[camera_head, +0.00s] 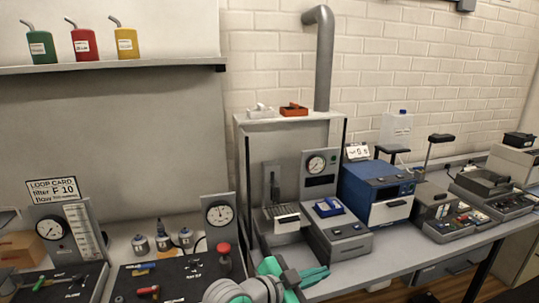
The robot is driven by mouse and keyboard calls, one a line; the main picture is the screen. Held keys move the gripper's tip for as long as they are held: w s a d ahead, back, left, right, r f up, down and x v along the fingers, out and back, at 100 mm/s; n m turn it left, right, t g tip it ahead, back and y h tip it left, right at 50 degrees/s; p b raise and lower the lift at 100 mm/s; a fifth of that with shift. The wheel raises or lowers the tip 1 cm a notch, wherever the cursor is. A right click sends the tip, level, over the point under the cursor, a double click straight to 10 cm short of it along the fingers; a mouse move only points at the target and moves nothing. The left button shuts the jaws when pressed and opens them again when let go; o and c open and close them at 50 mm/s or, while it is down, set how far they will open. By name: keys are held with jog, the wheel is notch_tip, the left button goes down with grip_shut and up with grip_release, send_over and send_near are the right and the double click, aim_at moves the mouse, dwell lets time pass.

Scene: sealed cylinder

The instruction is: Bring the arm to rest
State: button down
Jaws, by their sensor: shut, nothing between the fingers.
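My gripper (312,277) is at the bottom centre, at the end of my grey and green arm. Its green fingers point right, close together and with nothing visible between them. It shows in front of the bench's front part, left of the grey device with a blue item on top (340,229). Part of my arm is cut off by the bottom edge of the picture. I cannot tell whether the gripper touches the bench.
A blue box device (378,193) and grey instruments (440,212) stand to the right. The bench top (400,240) has a narrow clear strip along its front edge.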

jog(key=s+a+f+n+t+y, duration=0.2)
jog(key=s+f+n+t+y, duration=0.25)
jog(key=s+f+n, duration=0.55)
jog(key=s+a+f+n+t+y, duration=0.2)
jog(key=s+f+n+t+y, duration=0.25)
jog(key=f+n, duration=0.55)
jog(key=s+a+f+m+y, duration=0.1)
jog(key=s+a, duration=0.1)
jog(key=s, duration=0.6)
jog(key=s+a+f+m+g, duration=0.1)
jog(key=s+a+m, duration=0.1)
jog(key=s, duration=0.7)
jog(key=s+a+f+m+g+y, duration=0.1)
jog(key=s+a, duration=0.3)
jog(key=s, duration=0.4)
jog(key=shift+s+f+m+y, duration=0.3)
jog(key=shift+f+m, duration=0.1)
jog(key=shift+f, duration=0.1)
